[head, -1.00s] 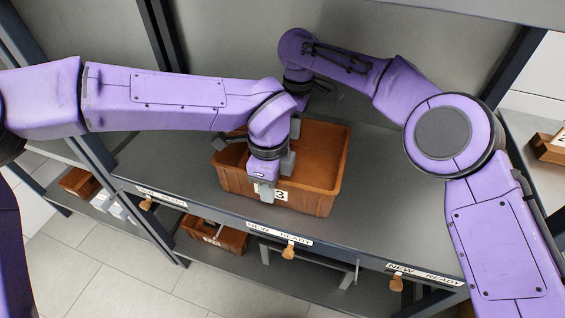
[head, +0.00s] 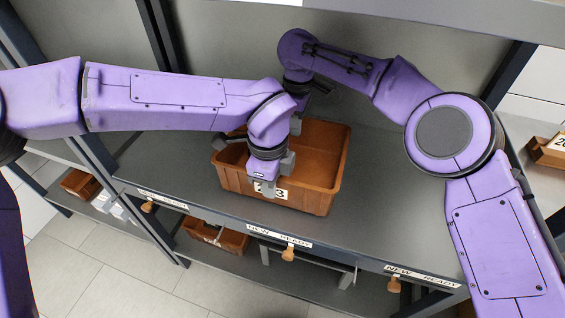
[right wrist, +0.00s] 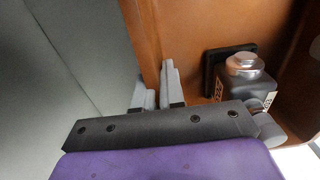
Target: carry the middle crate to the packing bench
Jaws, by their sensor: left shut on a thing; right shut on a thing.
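An orange-brown crate (head: 313,203) with a white number label sits on, or just above, the grey shelf (head: 390,205); I cannot tell if it touches. My left gripper (head: 270,178) is shut on its near wall, beside the label, which it partly covers. My right gripper is at the far side of the crate, mostly hidden behind my left arm in the head view. In the right wrist view my right gripper (right wrist: 159,92) is shut on the crate's wall (right wrist: 190,40). A metallic part with a dark square flange (right wrist: 240,75) is inside the crate.
Shelf uprights (head: 110,175) stand at left and right, and a panel overhangs along the top. Another brown crate (head: 215,236) lies on the lower shelf. More crates show at far left (head: 80,184) and far right (head: 548,152). Tiled floor is open in front.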

